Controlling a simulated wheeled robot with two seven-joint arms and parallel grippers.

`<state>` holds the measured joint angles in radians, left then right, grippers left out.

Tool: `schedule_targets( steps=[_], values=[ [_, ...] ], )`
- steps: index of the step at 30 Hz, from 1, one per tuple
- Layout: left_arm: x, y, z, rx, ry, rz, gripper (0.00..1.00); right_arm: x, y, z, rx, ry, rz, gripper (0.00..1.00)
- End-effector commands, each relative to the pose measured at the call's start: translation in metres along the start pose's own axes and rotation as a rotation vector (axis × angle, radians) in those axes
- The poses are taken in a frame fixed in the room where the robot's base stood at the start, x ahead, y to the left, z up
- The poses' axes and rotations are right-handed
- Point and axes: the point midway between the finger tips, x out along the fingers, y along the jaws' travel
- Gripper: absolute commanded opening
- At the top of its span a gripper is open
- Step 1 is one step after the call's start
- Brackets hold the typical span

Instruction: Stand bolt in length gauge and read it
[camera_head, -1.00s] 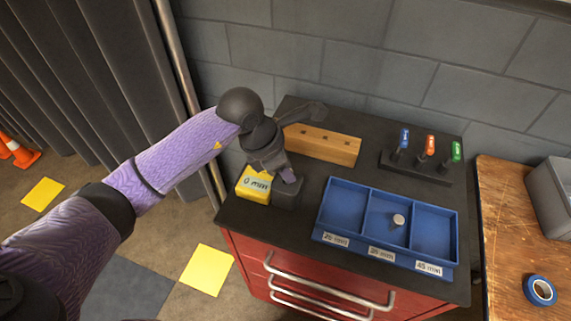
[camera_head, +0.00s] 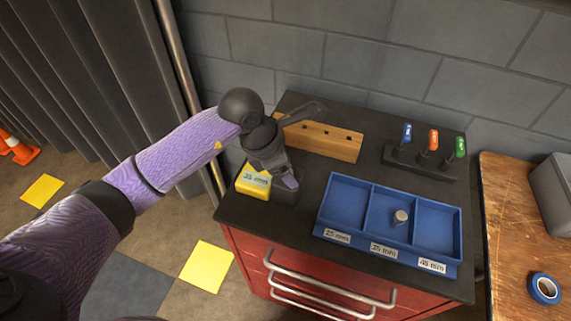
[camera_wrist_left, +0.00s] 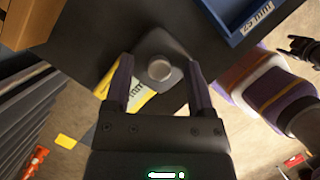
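The length gauge is a dark block with a yellow display (camera_head: 253,182) at the cabinet's front left corner; the display reads 35 mm. In the left wrist view a round silver bolt head (camera_wrist_left: 159,69) sits over the gauge's dark block (camera_wrist_left: 178,50), seen from above. My left gripper (camera_wrist_left: 159,66) is over the gauge, its fingers either side of the bolt head with gaps, so it looks open. In the head view the gripper (camera_head: 286,182) hides the bolt. A dark shape at the left wrist view's right edge may be my right gripper (camera_wrist_left: 301,47); its fingers are unclear.
A blue tray (camera_head: 338,237) has compartments labelled 25 mm, 35 mm and 45 mm; another bolt (camera_head: 400,217) stands in the middle one. A wooden block with holes (camera_head: 335,143) and a rack of coloured-handled tools (camera_head: 420,163) stand behind. A wooden table (camera_head: 510,220) is right.

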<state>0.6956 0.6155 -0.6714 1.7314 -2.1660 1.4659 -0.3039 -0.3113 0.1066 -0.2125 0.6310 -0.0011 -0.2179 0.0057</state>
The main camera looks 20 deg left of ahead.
Motion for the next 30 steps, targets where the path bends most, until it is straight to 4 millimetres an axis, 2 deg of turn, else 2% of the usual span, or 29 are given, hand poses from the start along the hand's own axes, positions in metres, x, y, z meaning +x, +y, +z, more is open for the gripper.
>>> schedule_targets(
  steps=[9,12,18,22,30],
  values=[
    [0.0,0.0,-0.001,0.0,0.0,0.0,0.7,0.001,0.003,0.002,-0.002,-0.008,0.005,0.7],
    [-0.037,0.001,0.001,0.002,-0.001,0.005,0.7,-0.013,0.016,0.007,-0.005,-0.024,0.026,0.7],
    [-0.085,0.001,0.0,0.0,-0.001,0.003,0.7,-0.026,0.018,0.008,-0.001,-0.024,0.03,0.7],
    [-0.098,0.001,0.0,0.001,-0.001,0.001,0.7,-0.028,0.012,0.002,-0.002,-0.008,0.021,0.7],
    [-0.099,0.001,-0.001,0.0,-0.001,-0.002,0.7,-0.027,0.001,-0.002,0.0,0.003,0.003,0.7]
  ],
)
